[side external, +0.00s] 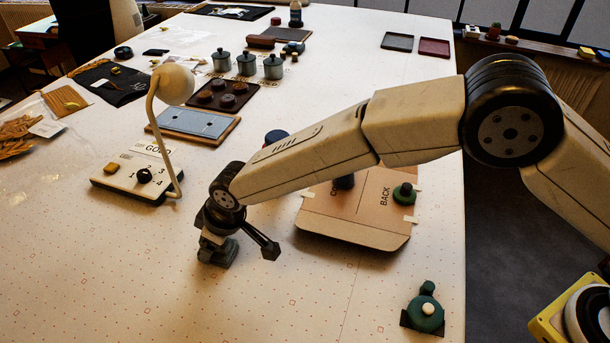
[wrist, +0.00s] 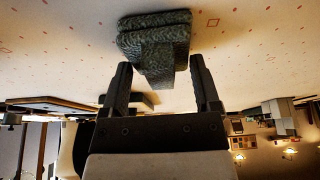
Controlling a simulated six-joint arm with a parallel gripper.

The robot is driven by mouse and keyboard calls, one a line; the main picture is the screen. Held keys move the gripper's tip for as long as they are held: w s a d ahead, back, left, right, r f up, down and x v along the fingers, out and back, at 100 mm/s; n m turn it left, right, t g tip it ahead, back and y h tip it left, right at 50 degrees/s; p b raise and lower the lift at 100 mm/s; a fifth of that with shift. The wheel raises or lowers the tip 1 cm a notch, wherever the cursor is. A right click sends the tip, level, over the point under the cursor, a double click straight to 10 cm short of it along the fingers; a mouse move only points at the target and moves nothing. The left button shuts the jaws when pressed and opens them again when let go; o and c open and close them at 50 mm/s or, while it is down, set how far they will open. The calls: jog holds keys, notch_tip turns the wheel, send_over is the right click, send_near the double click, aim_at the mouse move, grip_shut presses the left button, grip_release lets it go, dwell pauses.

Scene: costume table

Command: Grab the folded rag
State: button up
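The folded rag (wrist: 155,28) is a grey-green speckled stack of cloth. It lies on the pale dotted table at the top centre of the wrist view, which looks upside down. My gripper (wrist: 160,62) is open, with one dark finger on each side of the rag's near, narrower part. Gaps show between the fingers and the cloth, and no grip is visible. In the side view my gripper (side external: 214,240) points down over the small grey rag (side external: 217,256), very close to it; contact cannot be told there.
A lamp box with a numbered dial (side external: 144,178) stands left of my gripper. A cardboard board (side external: 350,222) with dark green knobs lies to the right. A round green object (side external: 425,315) sits near the right table edge. The table in front of the rag is clear.

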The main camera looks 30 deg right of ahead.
jog(key=c, duration=0.6)
jog(key=shift+o, duration=0.2)
jog(key=shift+r, duration=0.2)
jog(key=shift+r, duration=0.5)
notch_tip(320, 180, up, 2)
jog(key=s+d+r, duration=0.8)
jog(key=s+r, duration=0.1)
jog(key=s, duration=0.2)
jog(key=shift+d+r, duration=0.3)
